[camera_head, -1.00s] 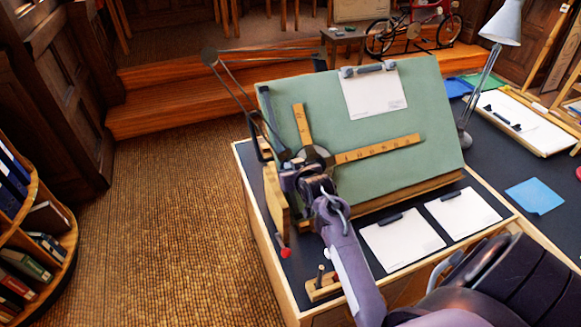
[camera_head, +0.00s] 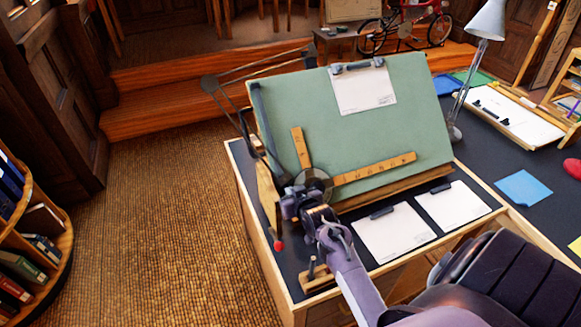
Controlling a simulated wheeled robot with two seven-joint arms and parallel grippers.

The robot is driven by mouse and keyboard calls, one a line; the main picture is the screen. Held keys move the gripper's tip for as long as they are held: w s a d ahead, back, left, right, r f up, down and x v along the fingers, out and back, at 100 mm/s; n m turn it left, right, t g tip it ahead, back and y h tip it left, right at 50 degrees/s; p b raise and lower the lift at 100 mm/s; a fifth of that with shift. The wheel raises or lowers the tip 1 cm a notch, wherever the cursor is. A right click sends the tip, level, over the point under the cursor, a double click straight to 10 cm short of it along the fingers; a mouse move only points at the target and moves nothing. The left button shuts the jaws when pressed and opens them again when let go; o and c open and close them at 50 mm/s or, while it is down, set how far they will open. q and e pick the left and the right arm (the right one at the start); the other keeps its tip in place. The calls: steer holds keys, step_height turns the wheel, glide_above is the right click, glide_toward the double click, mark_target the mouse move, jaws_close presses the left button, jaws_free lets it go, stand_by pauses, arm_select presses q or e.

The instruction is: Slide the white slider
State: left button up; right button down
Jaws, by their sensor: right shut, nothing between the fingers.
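A tilted green drafting board (camera_head: 400,115) stands on the desk with a drafting machine on it. Its head (camera_head: 314,183) carries two wooden rulers, one upright (camera_head: 301,148) and one long and slanting (camera_head: 375,169). My right gripper (camera_head: 294,200) is at the head, over the board's lower left corner. It is shut with nothing held; I cannot tell whether it touches the head. I cannot make out a white slider; the gripper and arm hide part of this corner. My left gripper is not in view.
Two white clipboards (camera_head: 394,233) lie in front of the board. A wooden block with a peg (camera_head: 316,275) and a red knob (camera_head: 279,245) are near the left edge. A lamp (camera_head: 487,20) stands to the right. A linkage arm (camera_head: 212,84) sticks out left.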

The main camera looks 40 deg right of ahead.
steer(key=r, duration=0.1)
steer(key=w+r+p, duration=0.2)
steer(key=shift+w+d, duration=0.1)
steer(key=shift+d, duration=0.15)
steer(key=shift+s+a+b, duration=0.15)
steer(key=shift+s+b, duration=0.5)
steer(key=shift+s, duration=0.25)
steer(key=b+v, duration=0.1)
steer(key=v, duration=0.6)
steer(key=shift+r, duration=0.45)
steer(key=shift+s, duration=0.2)
steer(key=shift+a, duration=0.1)
